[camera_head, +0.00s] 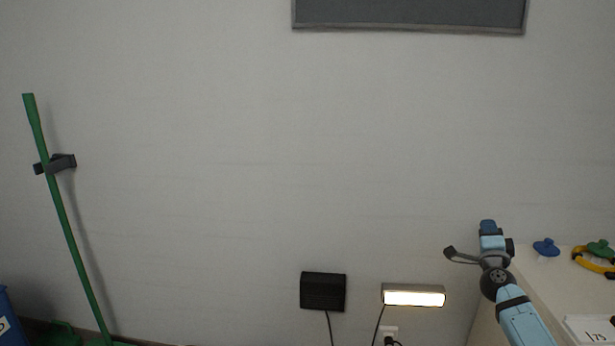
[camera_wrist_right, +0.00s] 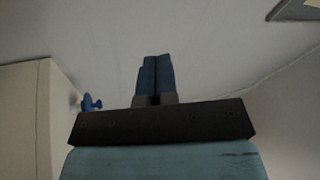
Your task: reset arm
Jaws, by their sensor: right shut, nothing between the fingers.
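My right arm comes in from the lower right in the head view, light blue with dark joints. Its right gripper (camera_head: 488,226) points up in front of the grey wall, beside the left edge of a white cabinet. In the right wrist view the two blue fingers of the right gripper (camera_wrist_right: 156,78) lie together, shut, with nothing between them. My left gripper is not in view.
A lit lamp (camera_head: 414,297) and black box (camera_head: 323,291) are on the wall. A green pole (camera_head: 65,220) leans at left.

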